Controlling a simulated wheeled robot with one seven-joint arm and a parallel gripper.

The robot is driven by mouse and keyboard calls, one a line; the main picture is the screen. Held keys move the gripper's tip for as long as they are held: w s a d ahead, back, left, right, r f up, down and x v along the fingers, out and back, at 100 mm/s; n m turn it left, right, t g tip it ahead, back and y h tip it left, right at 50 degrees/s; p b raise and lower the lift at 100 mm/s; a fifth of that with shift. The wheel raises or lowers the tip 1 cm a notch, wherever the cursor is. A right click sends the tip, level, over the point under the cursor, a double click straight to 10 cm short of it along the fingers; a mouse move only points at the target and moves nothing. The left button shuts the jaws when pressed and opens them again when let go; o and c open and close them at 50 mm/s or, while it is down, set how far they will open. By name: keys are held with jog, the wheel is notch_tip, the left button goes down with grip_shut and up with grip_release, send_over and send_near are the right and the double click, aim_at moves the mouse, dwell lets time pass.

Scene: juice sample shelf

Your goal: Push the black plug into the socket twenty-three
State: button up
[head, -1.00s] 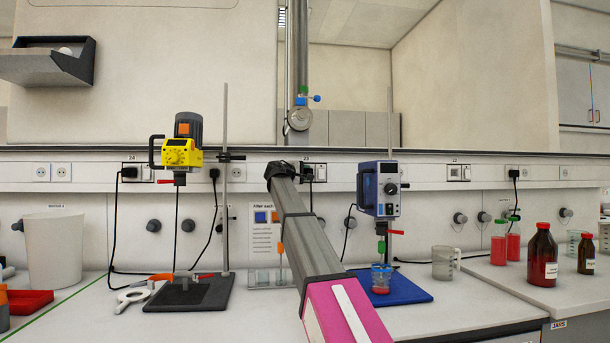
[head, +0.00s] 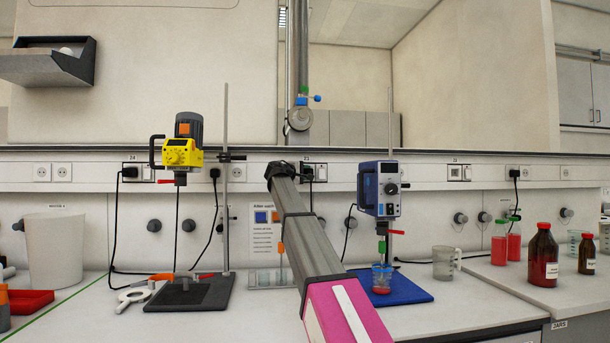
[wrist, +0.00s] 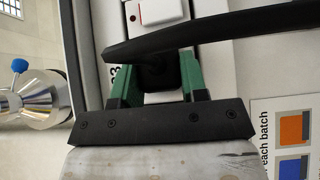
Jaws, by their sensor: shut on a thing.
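The black plug (wrist: 157,70) sits between the green fingers of my gripper (wrist: 156,80) in the wrist view. My gripper is shut on it, and a thick black cable (wrist: 235,30) runs off to the right. Socket twenty-three (wrist: 158,12) shows in part as a white unit with a red mark, beside a partly covered number label. The plug's front faces the panel, and its pins and the socket holes are hidden, so I cannot tell how deep it sits. In the head view my arm covers most of this spot; a black plug (head: 308,173) shows just to its right.
A yellow stirrer (head: 180,152) on a stand is left of my arm, and a blue stirrer (head: 380,188) stands close on the right. A steel pipe (head: 298,60) rises above. Red-capped bottles (head: 542,256) stand far right.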

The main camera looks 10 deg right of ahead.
jog(key=o, duration=1.2)
jog(key=shift+c, duration=0.2)
jog(key=v, duration=1)
jog(key=shift+s+a, duration=0.25)
